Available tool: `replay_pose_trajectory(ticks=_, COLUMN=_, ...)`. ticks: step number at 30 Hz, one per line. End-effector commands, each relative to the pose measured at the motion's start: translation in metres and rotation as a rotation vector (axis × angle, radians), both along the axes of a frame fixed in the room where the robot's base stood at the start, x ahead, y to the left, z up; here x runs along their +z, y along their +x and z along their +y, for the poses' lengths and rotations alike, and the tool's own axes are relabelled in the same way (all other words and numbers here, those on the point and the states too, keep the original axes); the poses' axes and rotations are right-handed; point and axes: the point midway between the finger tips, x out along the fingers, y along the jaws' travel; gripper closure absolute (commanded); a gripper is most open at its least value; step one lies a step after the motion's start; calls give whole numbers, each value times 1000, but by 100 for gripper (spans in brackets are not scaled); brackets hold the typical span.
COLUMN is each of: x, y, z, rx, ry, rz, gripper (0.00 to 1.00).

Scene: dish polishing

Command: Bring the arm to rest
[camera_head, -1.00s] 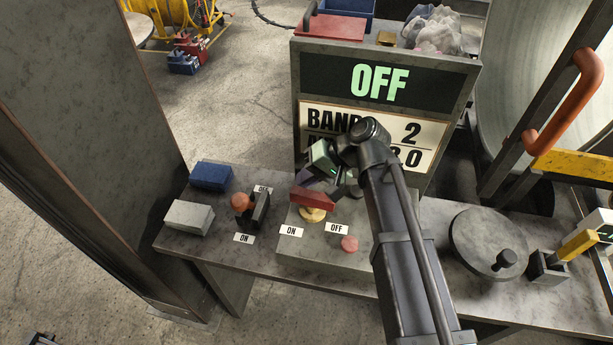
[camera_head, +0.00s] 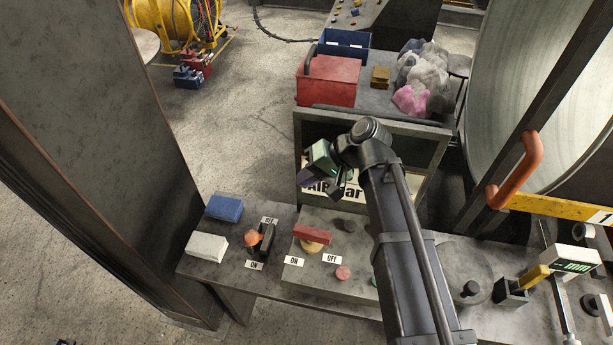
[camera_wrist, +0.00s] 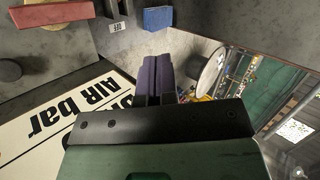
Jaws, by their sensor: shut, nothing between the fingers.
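My gripper (camera_head: 307,178) is shut and empty, at the end of my bent arm. In the head view it hangs in front of the dark cabinet, up from the red handle (camera_head: 313,234) of the bench panel in the picture, with a gap between. In the wrist view its purple fingers (camera_wrist: 157,70) lie together with nothing between them. The cabinet's sign (camera_wrist: 60,120), reading partly "AIR bar", shows beside the gripper there; in the head view my arm hides part of it.
A blue block (camera_head: 224,208) and a white block (camera_head: 207,246) lie left. A red box (camera_head: 328,82) tops the cabinet. An orange handle (camera_head: 516,172) stands right.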

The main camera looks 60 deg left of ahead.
Motion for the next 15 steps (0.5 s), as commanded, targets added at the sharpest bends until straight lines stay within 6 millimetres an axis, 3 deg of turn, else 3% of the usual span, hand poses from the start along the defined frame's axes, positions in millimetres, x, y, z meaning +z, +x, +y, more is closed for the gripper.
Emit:
replay_pose_trajectory(ticks=1, x=24, y=0, z=0, rx=0, ry=0, rz=0, gripper=100)
replay_pose_trajectory(ticks=4, x=37, y=0, z=0, rx=0, ry=0, rz=0, gripper=100)
replay_pose_trajectory(ticks=15, x=38, y=0, z=0, rx=0, ry=0, rz=0, gripper=100)
